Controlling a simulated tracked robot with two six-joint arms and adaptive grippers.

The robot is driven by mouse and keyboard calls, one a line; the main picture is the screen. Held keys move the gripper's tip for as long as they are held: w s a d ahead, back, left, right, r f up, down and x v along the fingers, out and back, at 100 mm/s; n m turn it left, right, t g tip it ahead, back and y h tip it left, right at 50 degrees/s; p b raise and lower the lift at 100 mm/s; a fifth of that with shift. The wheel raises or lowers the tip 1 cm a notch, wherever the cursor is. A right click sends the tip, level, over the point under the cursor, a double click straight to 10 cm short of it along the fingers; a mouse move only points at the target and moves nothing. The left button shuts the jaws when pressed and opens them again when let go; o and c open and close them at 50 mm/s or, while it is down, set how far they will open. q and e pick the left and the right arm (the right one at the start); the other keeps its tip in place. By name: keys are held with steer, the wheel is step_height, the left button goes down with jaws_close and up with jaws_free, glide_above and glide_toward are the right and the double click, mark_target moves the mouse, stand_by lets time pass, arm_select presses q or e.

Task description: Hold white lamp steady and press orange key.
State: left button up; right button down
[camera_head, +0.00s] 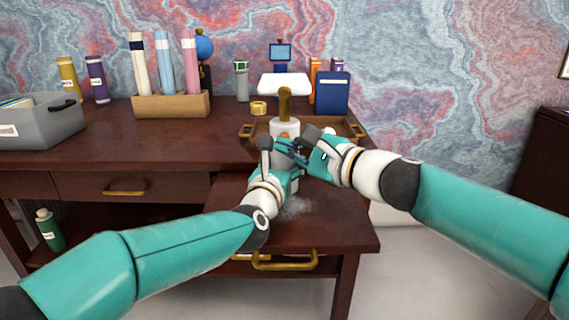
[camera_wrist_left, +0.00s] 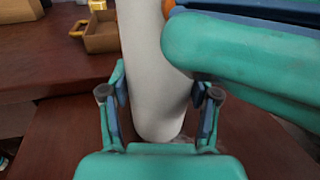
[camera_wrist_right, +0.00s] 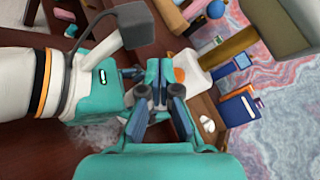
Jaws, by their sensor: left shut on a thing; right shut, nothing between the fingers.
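The white lamp stands upright on the desk, with a white body (camera_head: 280,126), a brass neck (camera_head: 285,103) and a pale shade (camera_head: 284,84). My left gripper (camera_head: 283,153) is shut around the lower lamp body; its fingers sit on both sides of the body (camera_wrist_left: 150,70) in the left wrist view. The orange key (camera_wrist_right: 179,75) is on the body's front, and a bit of it shows in the left wrist view (camera_wrist_left: 168,8). My right gripper (camera_wrist_right: 161,80) is shut and empty, its tips close in front of the key; I cannot tell whether they touch.
A blue book (camera_head: 332,93) stands behind right. A holder with rolls (camera_head: 171,104) and a grey bin (camera_head: 42,124) stand left. My two forearms are close together at the lamp.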

steer(key=shift+w, duration=0.15)
stand_by(0.4)
steer(key=shift+w+r, duration=0.1)
steer(key=shift+w, duration=0.2)
steer(key=shift+w, duration=0.35)
stand_by(0.5)
steer(key=shift+s, duration=0.85)
steer(key=shift+s, duration=0.1)
steer(key=s, duration=0.5)
steer(key=shift+s, duration=0.4)
